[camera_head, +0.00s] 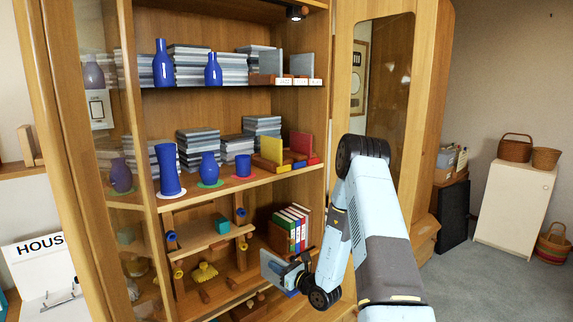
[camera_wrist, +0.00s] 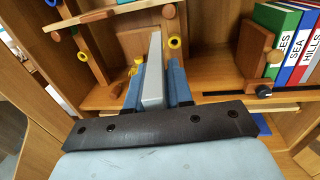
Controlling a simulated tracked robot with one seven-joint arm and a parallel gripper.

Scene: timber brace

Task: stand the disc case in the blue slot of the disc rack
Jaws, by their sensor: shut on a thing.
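My gripper (camera_head: 292,273) is in front of the lower shelf, shut on a flat grey disc case (camera_head: 270,266). In the wrist view the grey case (camera_wrist: 154,75) stands on edge between the two blue fingers of my gripper (camera_wrist: 155,80). The disc rack (camera_head: 285,166) seems to be the low wooden stand on the middle shelf, above my gripper. The inside of the blue slot is hard to see.
Blue vases (camera_head: 168,170) and stacks of cases (camera_head: 196,150) stand left of the rack. A similar labelled stand (camera_head: 284,79) is on the shelf above. Books (camera_head: 289,228) and a wooden construction (camera_head: 207,240) fill the lower shelf. The shelf board edges lie close to my gripper.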

